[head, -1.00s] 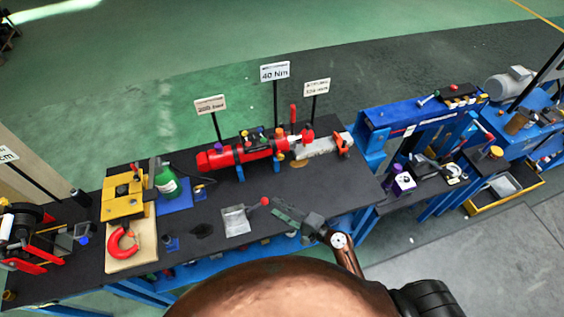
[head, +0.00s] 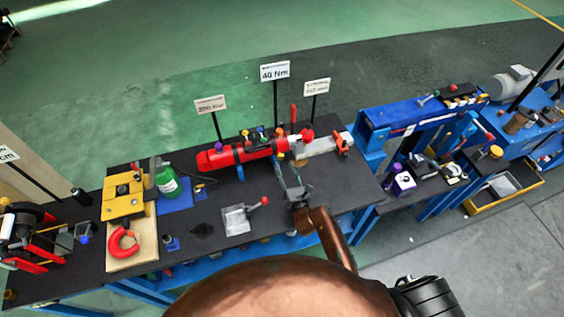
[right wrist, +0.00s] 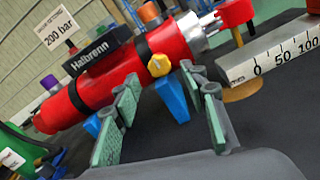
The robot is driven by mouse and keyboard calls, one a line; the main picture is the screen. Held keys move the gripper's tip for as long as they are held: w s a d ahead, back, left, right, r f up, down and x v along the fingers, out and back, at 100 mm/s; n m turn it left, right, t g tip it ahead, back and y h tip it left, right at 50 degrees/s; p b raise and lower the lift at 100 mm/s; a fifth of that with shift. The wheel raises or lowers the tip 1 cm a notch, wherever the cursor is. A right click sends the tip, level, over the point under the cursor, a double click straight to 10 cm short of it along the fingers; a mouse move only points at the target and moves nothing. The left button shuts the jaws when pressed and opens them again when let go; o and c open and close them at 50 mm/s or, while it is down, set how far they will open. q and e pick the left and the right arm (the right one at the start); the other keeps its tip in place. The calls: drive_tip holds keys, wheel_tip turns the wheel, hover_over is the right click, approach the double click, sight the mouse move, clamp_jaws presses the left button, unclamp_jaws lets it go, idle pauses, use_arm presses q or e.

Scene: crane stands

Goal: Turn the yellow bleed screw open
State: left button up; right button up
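The cylinder also shows in the head view (head: 238,154), where the screw is tiny beside my fingers. My right gripper (right wrist: 165,105) is open and empty, with green-padded fingers spread wide. Its fingers point toward the cylinder, and the screw appears between and beyond them, apart from them. In the head view the right gripper (head: 288,172) is just in front of the cylinder. My left gripper is not visible.
A "200 bar" sign (right wrist: 58,30) stands behind the cylinder. A grey scale (right wrist: 275,58) lies to its right. A blue support (right wrist: 172,98) stands below the screw. A metal block with a red-knobbed lever (head: 238,219) is left of my gripper.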

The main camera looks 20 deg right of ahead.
sight(281, 159)
drive_tip(key=shift+w, duration=1.75)
drive_tip(key=shift+c, duration=0.7)
drive_tip(key=shift+a, duration=0.1)
clamp_jaws()
